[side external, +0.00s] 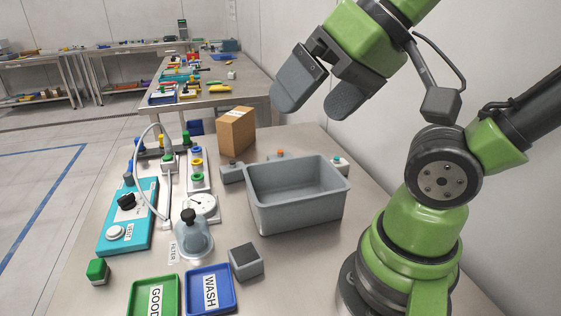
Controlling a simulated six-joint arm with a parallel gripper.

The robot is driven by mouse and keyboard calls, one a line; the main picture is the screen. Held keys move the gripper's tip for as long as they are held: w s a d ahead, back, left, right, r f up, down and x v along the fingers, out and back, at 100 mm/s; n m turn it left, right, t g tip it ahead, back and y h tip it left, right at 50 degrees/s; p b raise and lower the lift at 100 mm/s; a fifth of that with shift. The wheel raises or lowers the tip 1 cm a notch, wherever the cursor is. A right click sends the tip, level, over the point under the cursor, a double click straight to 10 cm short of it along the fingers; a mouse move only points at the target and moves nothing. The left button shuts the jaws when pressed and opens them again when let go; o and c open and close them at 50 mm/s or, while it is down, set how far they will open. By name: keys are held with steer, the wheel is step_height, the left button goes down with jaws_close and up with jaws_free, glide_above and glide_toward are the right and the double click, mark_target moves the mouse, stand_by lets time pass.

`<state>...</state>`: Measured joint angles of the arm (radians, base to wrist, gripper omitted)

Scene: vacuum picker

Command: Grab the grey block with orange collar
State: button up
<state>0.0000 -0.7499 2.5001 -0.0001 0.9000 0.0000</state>
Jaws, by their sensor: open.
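My gripper (318,98) is open and empty, high above the back of the table, with its two dark fingers spread apart. A grey block with an orange top part (280,153) stands behind the grey bin (298,218), mostly hidden by the bin's back wall. I cannot tell whether the orange is a collar. A small light piece with a teal top (338,159) is behind the bin's right corner, partly hidden. A grey block with a brownish knob (232,172) stands at the bin's left. My gripper touches none of these.
A cardboard box (236,132) stands at the back. A grey cube with a dark top (246,262), blue WASH tray (210,311), green GOOD tray (134,313), green-topped block (98,271), glass dome (193,242) and teal vent unit (133,219) occupy the front and left.

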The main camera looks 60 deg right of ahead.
steer(key=m+g+h, duration=0.2)
steer(key=g+h, duration=0.1)
steer(key=h, duration=0.1)
glide_above(280, 153)
steer(key=s+a, duration=0.2)
step_height(280, 153, down, 23)
steer(key=shift+h, duration=0.3)
steer(key=shift+d+x, duration=0.15)
steer(key=shift+x, duration=1.45)
steer(key=shift+d+x, duration=0.2)
steer(key=shift+x, duration=1.4)
steer(key=shift+s, duration=0.2)
steer(key=c, duration=0.9)
